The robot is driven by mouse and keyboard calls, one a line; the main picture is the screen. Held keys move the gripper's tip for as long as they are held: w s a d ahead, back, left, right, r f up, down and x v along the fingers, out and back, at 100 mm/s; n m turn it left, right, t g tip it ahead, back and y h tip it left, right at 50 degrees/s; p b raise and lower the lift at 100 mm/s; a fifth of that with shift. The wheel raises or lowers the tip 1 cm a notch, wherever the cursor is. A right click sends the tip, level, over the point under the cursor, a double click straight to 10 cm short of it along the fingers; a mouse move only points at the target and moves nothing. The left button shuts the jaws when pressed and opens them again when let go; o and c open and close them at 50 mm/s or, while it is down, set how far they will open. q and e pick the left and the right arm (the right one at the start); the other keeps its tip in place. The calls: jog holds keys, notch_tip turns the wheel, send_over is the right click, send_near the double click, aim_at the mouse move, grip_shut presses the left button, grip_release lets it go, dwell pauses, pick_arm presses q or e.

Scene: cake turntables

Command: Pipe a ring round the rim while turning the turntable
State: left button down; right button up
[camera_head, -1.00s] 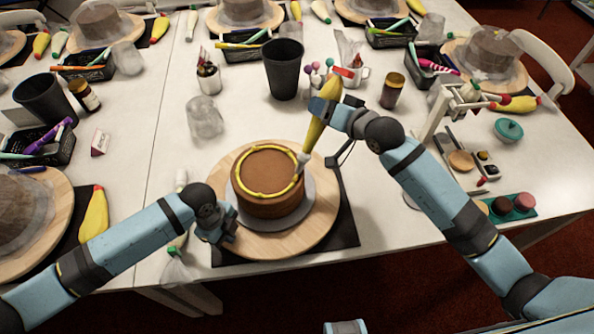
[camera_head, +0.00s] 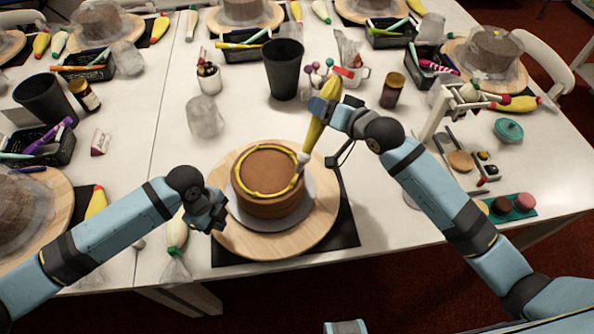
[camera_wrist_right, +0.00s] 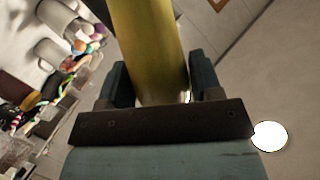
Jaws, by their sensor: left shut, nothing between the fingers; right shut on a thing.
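A round brown cake (camera_head: 268,207) stands on a grey disc (camera_head: 308,206) on the wooden turntable (camera_head: 310,238). A yellow piped line (camera_head: 243,184) runs along much of the cake's top rim; its right part is hard to make out near the nozzle. My right gripper (camera_head: 325,112) is shut on a yellow piping bag (camera_head: 318,128), tilted with its nozzle at the cake's right rim. The bag also fills the jaws in the right wrist view (camera_wrist_right: 150,50). My left gripper (camera_head: 216,222) is shut and empty at the turntable's left edge; contact cannot be told.
A dark mat (camera_head: 345,232) lies under the turntable. A black cup (camera_head: 284,70), a clear crumpled cup (camera_head: 205,117) and a brown jar (camera_head: 392,90) stand behind. A white stand (camera_head: 437,115) is at right. Another piping bag (camera_head: 177,235) lies left of my left gripper.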

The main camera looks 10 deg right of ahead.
aim_at(328, 96)
jog(key=shift+r, duration=0.1)
dwell(0.5)
pick_arm(q)
jog(key=shift+r+p, duration=1.15)
jog(key=shift+r, duration=0.05)
pick_arm(e)
jog(key=shift+r, duration=2.4)
